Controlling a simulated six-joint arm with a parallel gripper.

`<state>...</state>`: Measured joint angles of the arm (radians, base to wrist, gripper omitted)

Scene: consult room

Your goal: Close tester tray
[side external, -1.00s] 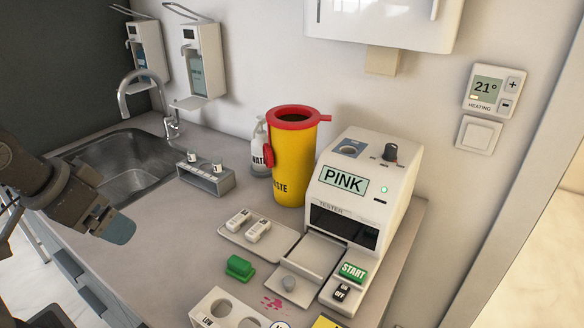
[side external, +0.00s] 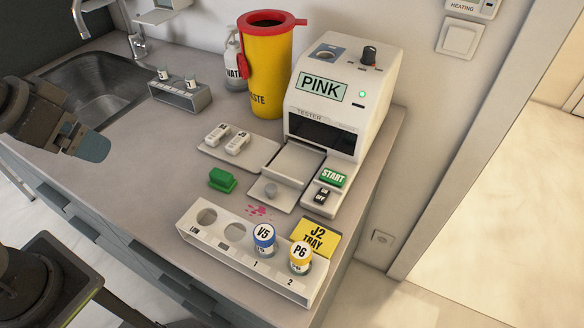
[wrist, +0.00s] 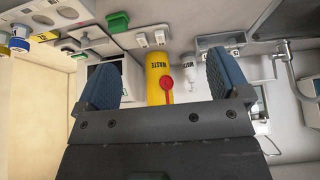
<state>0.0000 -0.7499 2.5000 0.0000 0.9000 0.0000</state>
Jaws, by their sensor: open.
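The white tester (side external: 343,95) stands at the back right of the counter with a "PINK" display and a lit green light. Its tray (side external: 298,163) is out at the front, below the dark opening, with a grey knob (side external: 270,190) on its front plate. The tray looks empty. My gripper (side external: 91,147) is at the left beside the sink, well apart from the tray, touching nothing. In the wrist view my gripper (wrist: 164,80) has its two blue fingers wide apart with nothing held. There the tester (wrist: 103,72) is partly hidden by the left finger.
A green block (side external: 222,180) and a plate with two white cassettes (side external: 237,143) lie left of the tray. A white rack (side external: 212,235) with vials V5 and P6 stands in front. START (side external: 333,177) and ON/OFF buttons sit right. A yellow waste bin (side external: 265,75) stands behind.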

